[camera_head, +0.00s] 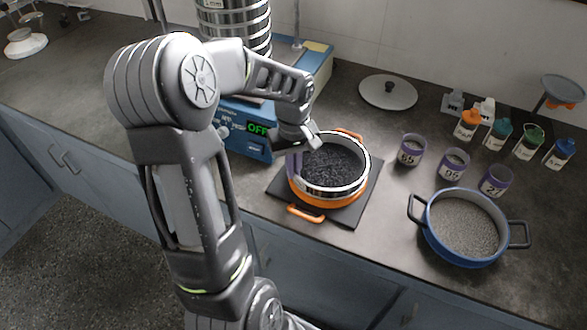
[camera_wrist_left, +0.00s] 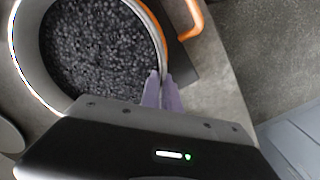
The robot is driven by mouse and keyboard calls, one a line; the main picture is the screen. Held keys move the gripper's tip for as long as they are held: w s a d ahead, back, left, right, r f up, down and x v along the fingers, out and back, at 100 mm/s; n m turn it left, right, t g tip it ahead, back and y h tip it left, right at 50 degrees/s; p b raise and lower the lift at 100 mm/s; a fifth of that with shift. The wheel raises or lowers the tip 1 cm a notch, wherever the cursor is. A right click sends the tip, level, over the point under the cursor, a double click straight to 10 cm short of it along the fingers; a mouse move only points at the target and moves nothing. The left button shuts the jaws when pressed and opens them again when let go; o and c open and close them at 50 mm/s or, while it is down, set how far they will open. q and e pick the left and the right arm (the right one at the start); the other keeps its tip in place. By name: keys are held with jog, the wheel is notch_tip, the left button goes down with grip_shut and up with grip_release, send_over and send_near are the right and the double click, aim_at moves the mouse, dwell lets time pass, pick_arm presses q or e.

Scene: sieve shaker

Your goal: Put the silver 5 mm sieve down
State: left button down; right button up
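The silver sieve (camera_head: 340,189), filled with black granules, is at the orange two-handled pan (camera_head: 306,214) on a dark square mat (camera_head: 347,217). It looks level and sits over the pan; I cannot tell whether it rests fully on it. My left gripper (camera_head: 295,159) is at the sieve's left rim, reaching down from above. In the left wrist view the purple fingers (camera_wrist_left: 161,90) are closed around the wall of the sieve (camera_wrist_left: 24,45), and an orange handle (camera_wrist_left: 191,18) shows beside it. My right gripper is not in view.
Behind stands a blue shaker (camera_head: 243,135) reading OFF, with a sieve stack (camera_head: 238,25). A lid (camera_head: 388,92) lies at the back. Purple cups (camera_head: 411,150), several bottles (camera_head: 527,142) and a blue pan (camera_head: 465,258) stand to the right. Left counter is mostly clear.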

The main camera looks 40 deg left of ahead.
pick_arm(q)
jog(key=shift+f, duration=0.45)
jog(key=shift+f, duration=0.15)
jog(key=c, duration=1.6)
grip_release()
notch_tip(320, 180, up, 12)
jog(key=shift+s, duration=0.1)
